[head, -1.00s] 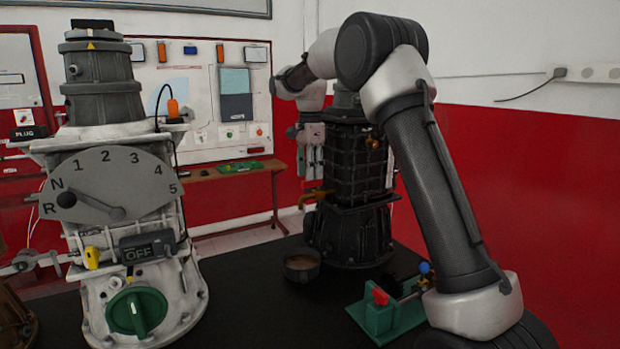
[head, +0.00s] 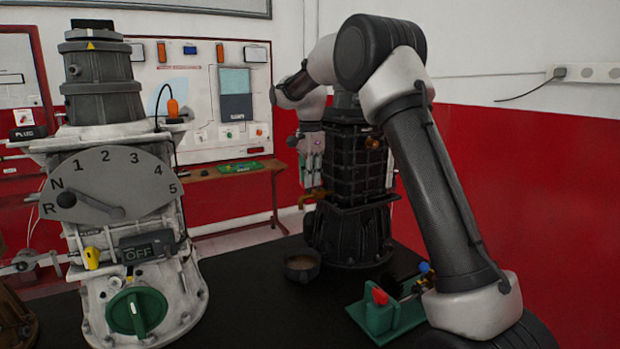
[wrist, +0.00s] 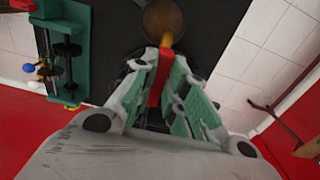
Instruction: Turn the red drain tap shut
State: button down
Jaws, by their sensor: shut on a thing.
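The drain tap's red lever (wrist: 158,80) stands between the two pale fingers of my gripper (wrist: 165,72) in the wrist view, and the jaws are shut on it. The tap's brass-coloured spout (head: 312,197) sticks out to the left from the lower part of the black engine block (head: 345,165) in the head view. My gripper (head: 313,172) hangs fingers down just above it there. The red lever cannot be made out in the head view. A dark bowl (head: 302,267) stands on the table below the spout, with brown contents that show in the wrist view (wrist: 162,18).
A green fixture (head: 392,317) with a red part stands at the front right, near my arm. A pale gearbox trainer (head: 120,235) with a dial and a green knob (head: 137,313) stands at the left. Bare black tabletop (head: 245,290) lies between.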

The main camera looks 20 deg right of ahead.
jog(key=shift+n, duration=0.3)
jog(key=shift+s+d+n, duration=0.35)
jog(key=shift+d+n, duration=0.25)
jog(key=shift+n, duration=2.25)
jog(key=shift+s+d+n, duration=0.4)
jog(key=shift+d+n, duration=0.15)
jog(key=shift+n, duration=2.35)
jog(key=shift+s+d+n, duration=0.35)
jog(key=shift+d+n, duration=0.25)
jog(key=shift+n, duration=2.25)
jog(key=c, duration=1.4)
grip_release()
jog(key=shift+c, duration=0.2)
jog(key=shift+r, duration=0.1)
